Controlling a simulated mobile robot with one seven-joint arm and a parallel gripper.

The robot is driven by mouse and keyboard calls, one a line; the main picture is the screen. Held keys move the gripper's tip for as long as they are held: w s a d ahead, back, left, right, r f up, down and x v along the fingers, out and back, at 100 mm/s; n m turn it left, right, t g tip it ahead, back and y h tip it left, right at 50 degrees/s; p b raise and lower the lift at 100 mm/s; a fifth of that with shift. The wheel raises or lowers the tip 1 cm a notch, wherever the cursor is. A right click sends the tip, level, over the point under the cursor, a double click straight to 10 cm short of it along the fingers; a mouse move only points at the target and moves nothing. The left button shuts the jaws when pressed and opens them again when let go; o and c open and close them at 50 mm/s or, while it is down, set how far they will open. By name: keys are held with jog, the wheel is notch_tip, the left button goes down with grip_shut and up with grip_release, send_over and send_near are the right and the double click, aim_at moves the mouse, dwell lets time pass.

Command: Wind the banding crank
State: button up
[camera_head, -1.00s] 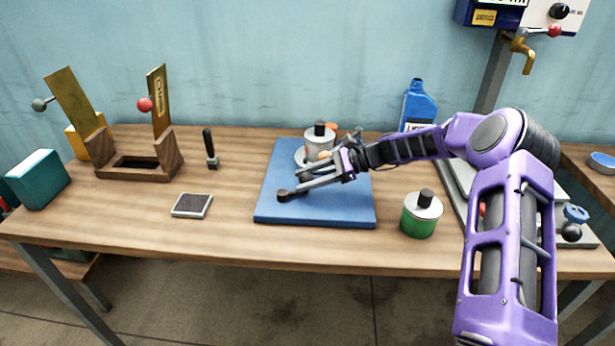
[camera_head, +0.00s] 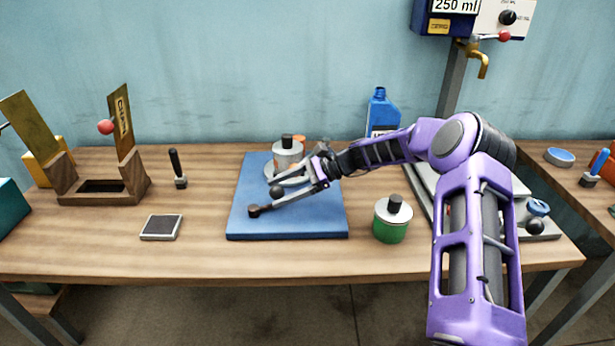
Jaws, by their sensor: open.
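A grey-white can (camera_head: 289,153) with a black cap stands on a round grey base (camera_head: 269,166) at the back of the blue mat (camera_head: 320,224). My gripper (camera_head: 265,200) reaches in from the right over the mat, in front of the can, with its fingers spread. A dark round knob shape (camera_head: 276,190) shows at the upper finger's end. I cannot tell whether it is a crank knob or part of the finger. No crank arm is clear; the fingers hide part of the mat and base. On the right, a plate fixture carries another black ball (camera_head: 535,226).
A blue bottle (camera_head: 381,112) is behind. A dark pad (camera_head: 161,227), a black-handled tool (camera_head: 178,170) and a wooden frame (camera_head: 72,197) are left. The table's front left is clear.

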jog(key=v, duration=1.6)
jog(key=shift+d+p, duration=0.15)
jog(key=shift+p, duration=0.15)
jog(key=shift+r, duration=0.15)
jog(key=shift+c, duration=0.2)
